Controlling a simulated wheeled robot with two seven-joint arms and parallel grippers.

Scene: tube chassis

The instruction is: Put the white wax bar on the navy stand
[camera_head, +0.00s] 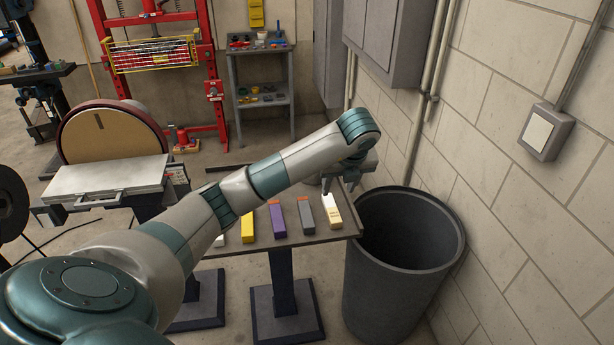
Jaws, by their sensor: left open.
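A white bar (219,240), which may be the wax bar, lies at the left of a row of bars on the dark tabletop (262,243); my left arm hides part of it. I cannot pick out the navy stand for certain; a dark navy pedestal (282,278) stands under the table. My right gripper is not in view.
A yellow bar (247,227), a purple bar (277,220) and a grey bar (306,216) lie between. A large grey bin (410,285) stands right of the table, by the block wall (530,200). A disc sander (105,140) stands left.

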